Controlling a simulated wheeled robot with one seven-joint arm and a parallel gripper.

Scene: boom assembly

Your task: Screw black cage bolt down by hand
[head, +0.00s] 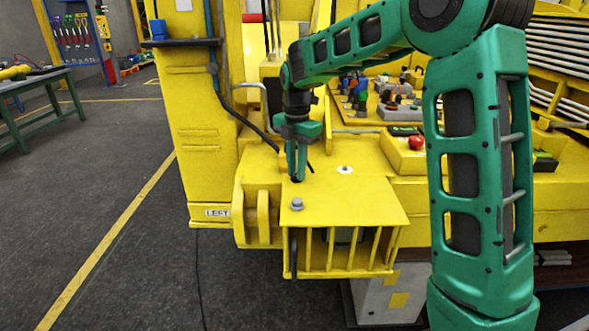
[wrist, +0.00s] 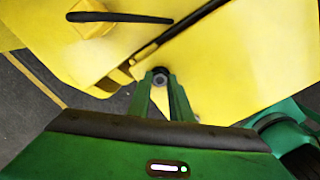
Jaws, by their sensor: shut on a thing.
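My green gripper (head: 296,176) points down at the yellow cage top plate (head: 360,195), near its back left part. Its fingers are shut on the small dark head of the black cage bolt (head: 296,180), which sits at the plate surface. In the wrist view my gripper (wrist: 163,84) has its two fingertips on either side of the black bolt (wrist: 160,76), whose round end shows a grey centre. The bolt's shaft is hidden, so how deep it sits cannot be told.
A grey bolt (head: 297,204) stands on the plate just in front of my gripper. A pale round fitting (head: 345,169) lies to the right. A control box with a red button (head: 416,142) stands further right. Yellow bars (head: 350,250) hang below the plate. Open floor lies left.

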